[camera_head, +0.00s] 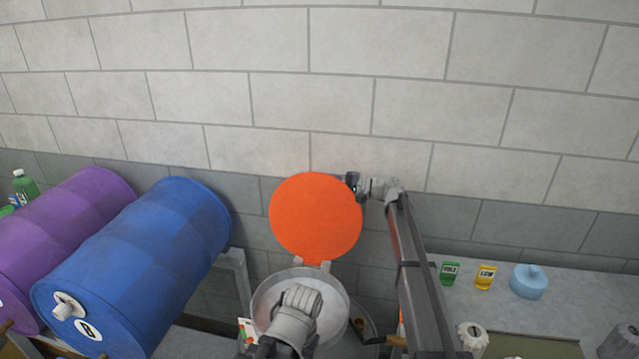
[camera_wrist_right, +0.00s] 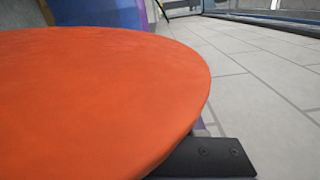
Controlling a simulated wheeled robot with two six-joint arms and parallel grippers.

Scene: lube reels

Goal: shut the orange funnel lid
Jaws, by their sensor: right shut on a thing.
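The orange funnel lid (camera_head: 315,222) stands raised like an upright disc behind the metal funnel (camera_head: 262,303), joined to its back rim by a hinge (camera_head: 312,264). The lid is open. My right gripper (camera_head: 353,186) is at the lid's upper right edge and is shut on it. In the right wrist view the lid (camera_wrist_right: 95,95) fills the left side, and a dark finger (camera_wrist_right: 208,156) passes behind its edge. A grey joint of my arm covers part of the funnel's mouth. My left gripper's fingers are not visible.
A blue drum (camera_head: 140,262) and a purple drum (camera_head: 75,225) lie at left. A block wall (camera_head: 340,100) stands close behind the lid. A counter (camera_head: 590,285) at right holds a green can (camera_head: 450,272), a yellow can (camera_head: 486,276) and a light-blue container (camera_head: 528,283).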

